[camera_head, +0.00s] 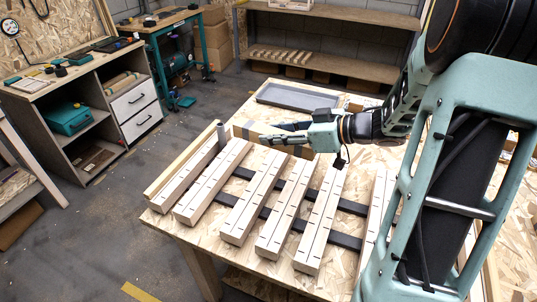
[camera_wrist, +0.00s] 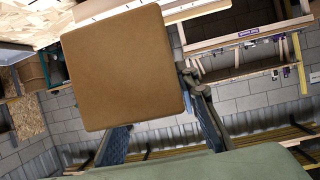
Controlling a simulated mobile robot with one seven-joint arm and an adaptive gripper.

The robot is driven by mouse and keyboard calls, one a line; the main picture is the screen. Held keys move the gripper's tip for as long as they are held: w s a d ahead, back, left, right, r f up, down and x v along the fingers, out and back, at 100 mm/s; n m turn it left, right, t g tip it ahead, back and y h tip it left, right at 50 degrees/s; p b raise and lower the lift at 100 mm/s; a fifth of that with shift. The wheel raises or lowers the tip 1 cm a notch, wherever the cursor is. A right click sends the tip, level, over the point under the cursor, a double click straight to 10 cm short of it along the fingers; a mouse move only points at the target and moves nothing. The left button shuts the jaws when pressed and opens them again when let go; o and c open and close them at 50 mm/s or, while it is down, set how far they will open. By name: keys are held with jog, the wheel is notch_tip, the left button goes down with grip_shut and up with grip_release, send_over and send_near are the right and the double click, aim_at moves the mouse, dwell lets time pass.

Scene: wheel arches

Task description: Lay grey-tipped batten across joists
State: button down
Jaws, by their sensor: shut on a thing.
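Several pale joists (camera_head: 254,197) with dark marks lie side by side on the table, with dark strips (camera_head: 267,213) running crosswise between them. My gripper (camera_head: 279,135) is above their far ends, shut on a brown piece. In the wrist view, the brown piece (camera_wrist: 122,66) shows a flat, nearly square face close to the camera, with my finger parts beside and below it. In the head view, a brown length with grey bands (camera_head: 302,151) shows behind and below the fingers. I cannot tell whether a grey tip is on it, or whether it touches the joists.
A short grey upright (camera_head: 222,134) stands by the far end of the left joists. A dark grey tray (camera_head: 298,97) lies at the table's back. A drawer workbench (camera_head: 133,100) and a green-legged bench (camera_head: 170,50) stand left. My arm hides the table's right side.

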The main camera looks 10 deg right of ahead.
jog(key=shift+s+d+f, duration=0.15)
jog(key=shift+s+f, duration=0.25)
jog(key=shift+s, duration=0.35)
jog(key=shift+s+f+n, duration=0.1)
jog(key=shift+f+n, duration=0.15)
jog(key=shift+n, duration=0.05)
jog(key=w+f, duration=0.3)
jog(key=w, duration=0.1)
jog(key=w+f+b, duration=0.1)
jog(key=w+f, duration=0.2)
jog(key=w, duration=0.2)
jog(key=w+f, duration=0.3)
jog(key=w, duration=0.1)
jog(key=shift+w+d+f, duration=0.1)
jog(key=shift+w+f, duration=0.15)
jog(key=shift+f, duration=0.15)
jog(key=shift+f+b, duration=0.35)
jog(key=shift+f, duration=1.15)
jog(key=shift+f, duration=0.2)
jog(key=c, duration=1.5)
grip_release()
